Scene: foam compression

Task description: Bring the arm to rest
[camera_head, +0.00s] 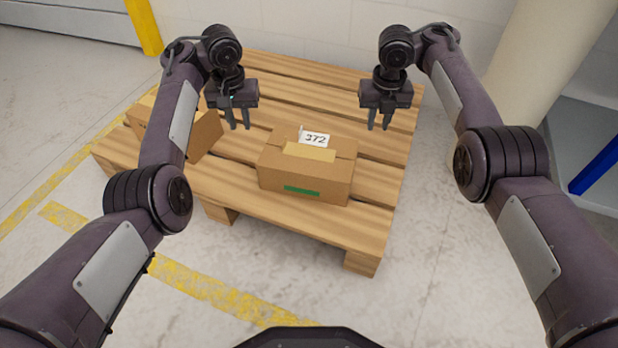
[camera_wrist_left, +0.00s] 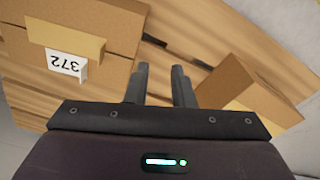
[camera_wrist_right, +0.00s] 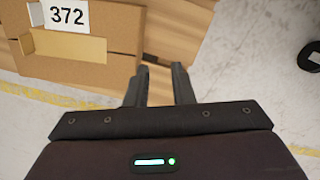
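My left gripper (camera_head: 239,119) hangs above the wooden pallet, between two cardboard boxes, with a gap between its fingers and nothing in it. Its fingers also show in the left wrist view (camera_wrist_left: 161,88). My right gripper (camera_head: 378,120) hangs above the pallet's right side, right of and behind the middle box, its fingers apart and empty. They also show in the right wrist view (camera_wrist_right: 160,88). The middle cardboard box (camera_head: 305,182) has a white label reading 372 (camera_head: 315,139), a tan strip on top and a green mark on its front. Neither gripper touches it.
The wooden pallet (camera_head: 380,188) stands on a concrete floor with yellow lines. A second cardboard box (camera_head: 206,132) sits at its left, partly hidden by my left arm. A cream column (camera_head: 540,60) stands at the right and a pale wall (camera_head: 300,25) behind.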

